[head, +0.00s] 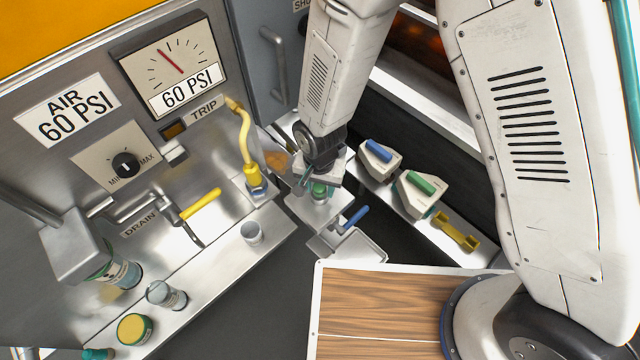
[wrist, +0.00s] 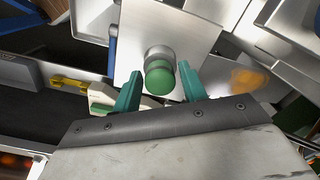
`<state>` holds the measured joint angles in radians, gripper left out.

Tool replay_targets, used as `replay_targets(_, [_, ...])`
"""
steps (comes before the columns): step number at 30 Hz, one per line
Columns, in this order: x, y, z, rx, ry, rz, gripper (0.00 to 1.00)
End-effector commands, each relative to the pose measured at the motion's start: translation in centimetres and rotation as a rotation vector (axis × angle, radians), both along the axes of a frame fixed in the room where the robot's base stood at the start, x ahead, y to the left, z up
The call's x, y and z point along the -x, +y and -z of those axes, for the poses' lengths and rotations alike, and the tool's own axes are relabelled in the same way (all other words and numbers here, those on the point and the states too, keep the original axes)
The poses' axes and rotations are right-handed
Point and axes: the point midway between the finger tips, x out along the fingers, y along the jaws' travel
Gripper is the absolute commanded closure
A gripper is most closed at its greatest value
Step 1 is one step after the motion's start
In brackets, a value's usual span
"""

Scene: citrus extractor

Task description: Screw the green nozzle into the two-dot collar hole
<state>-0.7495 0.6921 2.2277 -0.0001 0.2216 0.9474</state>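The green nozzle (wrist: 160,80) is a short rounded green piece at a grey metal ring or cup (wrist: 158,53) on a pale metal plate. I cannot tell whether it is seated in that ring. It also shows small under my wrist in the head view (head: 319,188). My gripper (wrist: 160,76) has its two teal fingers on either side of the nozzle, with narrow gaps, so it looks open around it. In the head view my gripper (head: 318,181) is low over the metal bracket. No dot marks are readable, so I cannot identify the two-dot collar hole.
A blue lever (head: 354,217) stands close beside my gripper. Blue-handled (head: 379,152) and green-handled (head: 420,184) blocks and a yellow piece (head: 455,232) lie right. A yellow hose (head: 245,135) and a metal cup (head: 252,233) are left. The wooden board (head: 390,310) is clear.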

Motion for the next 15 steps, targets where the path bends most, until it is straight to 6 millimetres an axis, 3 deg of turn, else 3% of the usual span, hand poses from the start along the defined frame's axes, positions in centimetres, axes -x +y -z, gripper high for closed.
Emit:
replay_targets(1, [0.0, 0.0, -0.01, 0.0, 0.0, 0.0, 0.72])
replay_targets(3, [0.0, 0.0, -0.01, 0.0, 0.0, 0.0, 0.92])
replay_targets(4, [0.0, 0.0, -0.02, 0.0, 0.0, 0.0, 0.93])
replay_targets(15, [-0.01, -0.01, -0.01, 0.0, 0.0, 0.153, 0.93])
